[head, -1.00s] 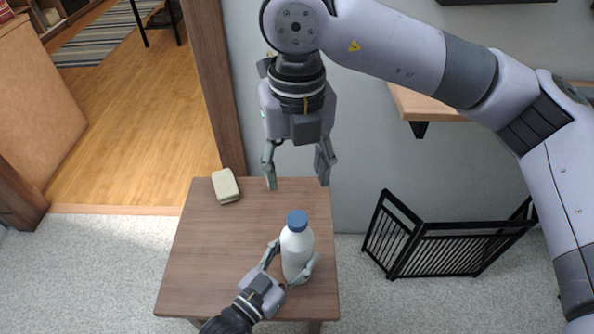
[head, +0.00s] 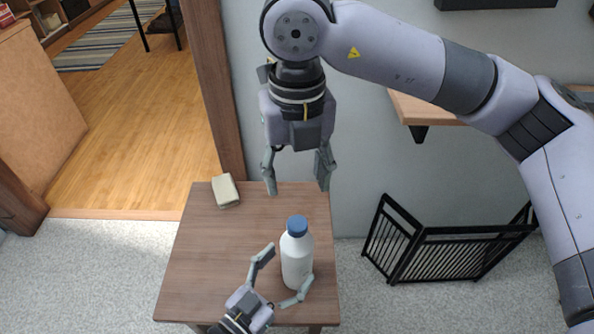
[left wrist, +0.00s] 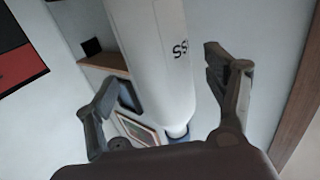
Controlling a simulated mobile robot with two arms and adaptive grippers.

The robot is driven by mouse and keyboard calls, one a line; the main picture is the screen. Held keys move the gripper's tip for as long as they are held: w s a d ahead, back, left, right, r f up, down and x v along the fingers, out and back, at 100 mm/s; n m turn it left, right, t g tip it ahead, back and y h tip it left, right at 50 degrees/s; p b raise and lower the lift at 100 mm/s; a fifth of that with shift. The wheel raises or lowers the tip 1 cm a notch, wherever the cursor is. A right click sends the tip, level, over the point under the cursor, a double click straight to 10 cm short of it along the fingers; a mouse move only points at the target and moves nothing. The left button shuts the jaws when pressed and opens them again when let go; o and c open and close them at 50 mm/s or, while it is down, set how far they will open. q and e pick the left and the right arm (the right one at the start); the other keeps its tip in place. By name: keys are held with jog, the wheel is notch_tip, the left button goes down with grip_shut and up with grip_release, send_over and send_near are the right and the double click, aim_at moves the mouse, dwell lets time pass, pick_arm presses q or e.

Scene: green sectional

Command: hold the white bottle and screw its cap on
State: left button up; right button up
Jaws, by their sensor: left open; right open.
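The white bottle (head: 297,262) stands upright near the right edge of the small wooden table (head: 225,265). Its blue cap (head: 297,226) sits on top of the neck; I cannot tell how tight it is. My left gripper (head: 291,264) is open at the lower left of the bottle, with one finger on each side. In the left wrist view the white bottle (left wrist: 150,60) appears upside down between the spread fingers, with gaps beside it, and the blue cap (left wrist: 178,138) is partly hidden low down. My right gripper (head: 298,188) is open and empty, pointing down above the cap.
A pale block-like object (head: 225,190) lies at the table's back left corner. A black folding gate (head: 450,250) stands on the carpet to the right. A wooden shelf (head: 425,110) is on the wall behind my right arm. The table's left half is mostly clear.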

pick_arm(q)
jog(key=v, duration=0.8)
jog(key=shift+s+a, duration=0.25)
jog(key=shift+s, duration=0.1)
